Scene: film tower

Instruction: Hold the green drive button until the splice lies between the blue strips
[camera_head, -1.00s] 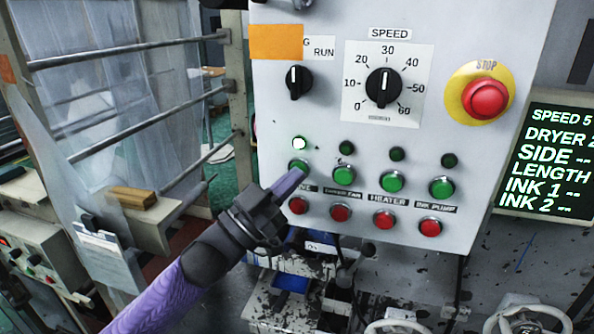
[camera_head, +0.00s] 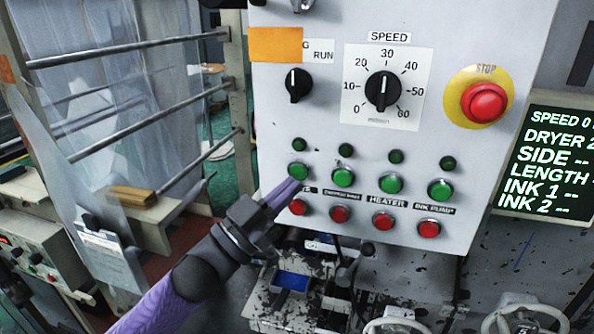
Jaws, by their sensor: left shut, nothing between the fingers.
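The green drive button (camera_head: 298,171) is the leftmost in the row of green buttons on the grey control panel. The small lamp (camera_head: 299,145) above it is dark. My left gripper (camera_head: 290,188) is shut and empty, its purple fingertips just below the green button; it looks clear of the button's face. The fingers cover part of the label under it. Clear film (camera_head: 140,75) hangs over metal rollers at the left. I cannot make out a splice on it. A blue patch (camera_head: 292,281) shows on a metal block below the panel; I cannot tell whether it is one of the strips. My right gripper is not in view.
A red button (camera_head: 298,207) sits close below my fingertips. The panel also has a speed dial (camera_head: 382,91), a run switch (camera_head: 298,85) and a red stop button (camera_head: 484,102). The screen (camera_head: 548,160) at right reads speed 0.

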